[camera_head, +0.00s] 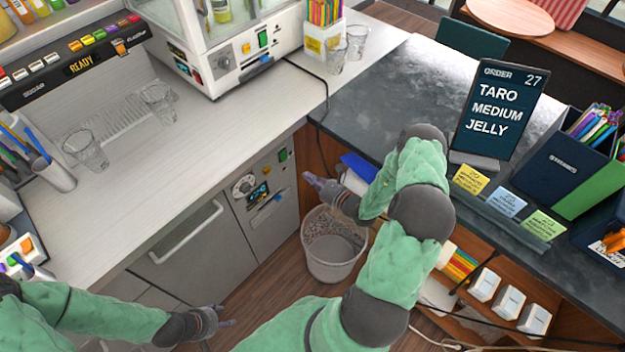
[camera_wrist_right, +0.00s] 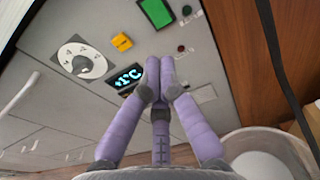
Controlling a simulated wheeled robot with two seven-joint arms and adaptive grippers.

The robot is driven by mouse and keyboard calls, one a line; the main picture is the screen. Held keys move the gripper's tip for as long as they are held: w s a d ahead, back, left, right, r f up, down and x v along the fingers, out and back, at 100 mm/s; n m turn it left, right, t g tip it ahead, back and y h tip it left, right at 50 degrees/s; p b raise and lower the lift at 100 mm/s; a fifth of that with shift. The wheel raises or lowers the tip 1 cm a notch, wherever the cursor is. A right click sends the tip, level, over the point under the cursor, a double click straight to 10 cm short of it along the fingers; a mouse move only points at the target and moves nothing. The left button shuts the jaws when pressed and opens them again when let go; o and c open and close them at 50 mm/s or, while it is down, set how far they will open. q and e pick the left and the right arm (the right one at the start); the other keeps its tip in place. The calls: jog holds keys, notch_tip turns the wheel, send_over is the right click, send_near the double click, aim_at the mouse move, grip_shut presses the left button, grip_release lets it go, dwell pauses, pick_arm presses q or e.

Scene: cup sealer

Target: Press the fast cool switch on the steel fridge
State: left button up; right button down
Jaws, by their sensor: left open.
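The steel fridge (camera_head: 225,262) stands under the white counter, with a control panel at its right side. In the right wrist view the panel has a round dial (camera_wrist_right: 82,60), a small yellow switch (camera_wrist_right: 121,42), a larger green switch (camera_wrist_right: 156,12) and a lit blue display (camera_wrist_right: 127,77). No readable label shows which switch is fast cool. My right gripper (camera_wrist_right: 160,66) has its purple fingers together and empty, in front of the panel, below the green switch in that view. Contact cannot be told. In the head view my left gripper (camera_head: 228,322) is open and empty, low in front of the fridge door.
A bin (camera_head: 335,262) stands right of the fridge, below my right gripper. The fridge handle (camera_head: 185,233) juts out. Glasses (camera_head: 86,150) and a sealing machine (camera_head: 225,60) stand on the white counter. A dark counter with an order sign (camera_head: 497,110) is at right.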

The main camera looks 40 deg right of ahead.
aim_at(284, 160)
pick_arm(q)
notch_tip(284, 160, down, 2)
jog(key=shift+f+b, duration=0.15)
jog(key=shift+b, duration=0.85)
pick_arm(e)
jog(key=x, duration=1)
jog(key=shift+a+f, duration=0.1)
jog(key=shift+w, duration=0.25)
pick_arm(q)
jog(key=shift+f, duration=0.1)
pick_arm(e)
jog(key=shift+f, duration=0.1)
